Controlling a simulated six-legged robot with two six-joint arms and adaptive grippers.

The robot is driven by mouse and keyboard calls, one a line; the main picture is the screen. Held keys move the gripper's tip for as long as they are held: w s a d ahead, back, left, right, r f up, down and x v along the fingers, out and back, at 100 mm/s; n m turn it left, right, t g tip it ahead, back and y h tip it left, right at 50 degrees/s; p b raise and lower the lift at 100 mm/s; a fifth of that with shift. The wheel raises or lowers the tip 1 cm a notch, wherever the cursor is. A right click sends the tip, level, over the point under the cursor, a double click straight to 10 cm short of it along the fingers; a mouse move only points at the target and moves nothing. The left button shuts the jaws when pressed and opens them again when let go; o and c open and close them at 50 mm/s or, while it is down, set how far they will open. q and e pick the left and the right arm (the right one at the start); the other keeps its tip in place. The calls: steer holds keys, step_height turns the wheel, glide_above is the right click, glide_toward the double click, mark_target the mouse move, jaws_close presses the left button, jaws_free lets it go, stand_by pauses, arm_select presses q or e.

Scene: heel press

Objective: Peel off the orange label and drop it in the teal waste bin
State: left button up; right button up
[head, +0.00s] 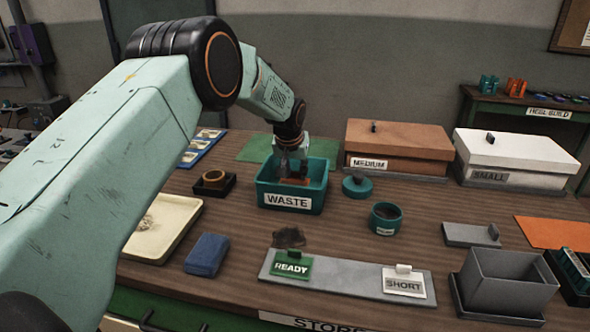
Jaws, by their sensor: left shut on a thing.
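The teal waste bin (292,201), marked WASTE, stands near the middle of the table. My left gripper (292,172) points down inside the bin's opening, its fingers close together. An orange piece, seemingly the orange label (294,181), shows at the fingertips inside the bin, below the rim. The gripper is shut on it. Whether the label touches the bin floor is hidden by the front wall. My right gripper is not in view.
A brown MEDIUM box (398,140) and a white SMALL box (516,150) stand at the back right. A teal round jar (385,218) and its lid (357,187) are right of the bin. A cream tray (160,228), a blue block (207,255) and a grey READY/SHORT strip (345,280) lie in front.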

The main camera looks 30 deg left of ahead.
arm_select(q)
steer(key=o, duration=0.8)
steer(key=shift+o, duration=0.2)
steer(key=o, duration=0.5)
steer(key=shift+c, duration=0.2)
step_height(320, 180, up, 7)
steer(key=p, duration=0.6)
steer(key=shift+f, duration=0.15)
stand_by(0.3)
